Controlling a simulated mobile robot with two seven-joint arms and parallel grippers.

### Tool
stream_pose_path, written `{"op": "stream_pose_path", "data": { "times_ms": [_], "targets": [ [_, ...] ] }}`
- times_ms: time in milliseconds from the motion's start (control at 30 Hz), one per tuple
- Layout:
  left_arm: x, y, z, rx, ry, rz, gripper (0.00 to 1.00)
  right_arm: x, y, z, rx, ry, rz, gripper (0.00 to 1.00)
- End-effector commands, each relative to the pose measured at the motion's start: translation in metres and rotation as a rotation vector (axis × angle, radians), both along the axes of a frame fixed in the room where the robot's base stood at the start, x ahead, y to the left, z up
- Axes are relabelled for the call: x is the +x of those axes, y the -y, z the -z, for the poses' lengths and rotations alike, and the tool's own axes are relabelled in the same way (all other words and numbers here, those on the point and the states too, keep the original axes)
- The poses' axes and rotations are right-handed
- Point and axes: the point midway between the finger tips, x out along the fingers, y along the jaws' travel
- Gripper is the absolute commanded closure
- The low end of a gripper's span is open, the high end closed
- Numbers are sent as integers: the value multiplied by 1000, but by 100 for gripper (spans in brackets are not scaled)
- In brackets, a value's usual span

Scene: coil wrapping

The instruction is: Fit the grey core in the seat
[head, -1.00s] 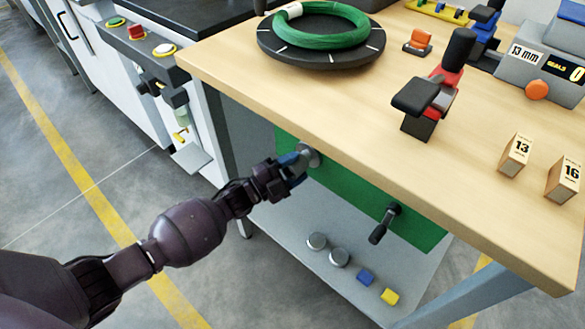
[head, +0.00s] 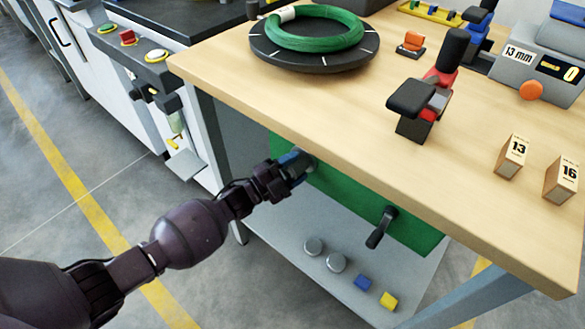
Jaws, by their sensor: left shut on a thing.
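My left gripper (head: 296,166) is at the green front panel (head: 410,226) under the tabletop edge. It is shut on the grey core (head: 313,161), a small round piece of which only a sliver shows beyond the fingers. The core's far end is at or close to the panel face; I cannot tell whether it is inside a seat. The seat itself is hidden behind the gripper and core. My right gripper is not in view.
A black crank handle (head: 381,226) sticks out of the panel to the right. Grey discs (head: 314,246), a blue block (head: 363,283) and a yellow block (head: 388,301) lie on the lower shelf (head: 290,232). The wooden tabletop (head: 400,150) overhangs, with a green coil (head: 315,28) on a turntable.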

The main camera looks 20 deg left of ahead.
Motion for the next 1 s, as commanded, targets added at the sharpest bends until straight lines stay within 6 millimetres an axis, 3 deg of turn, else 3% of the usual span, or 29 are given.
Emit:
{"op": "stream_pose_path", "data": {
  "times_ms": [33, 133, 167, 333, 667, 900, 1000],
  "targets": [
    [-2, 1, 11, 0, -13, 0, 74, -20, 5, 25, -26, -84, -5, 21],
    [0, 1, 11, 0, -13, 0, 74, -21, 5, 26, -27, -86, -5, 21],
    [0, 1, 11, 0, -13, 0, 48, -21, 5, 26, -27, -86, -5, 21],
    [-1, 1, 11, 0, -13, 0, 21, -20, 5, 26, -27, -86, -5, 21],
    [-1, 1, 12, -1, -13, 0, 21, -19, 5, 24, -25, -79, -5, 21],
    [-1, 1, 11, 0, -13, 0, 21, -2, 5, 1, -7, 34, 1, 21],
    [-17, -14, 11, 1, -10, -1, 21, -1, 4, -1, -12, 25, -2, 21]
  ]
}}
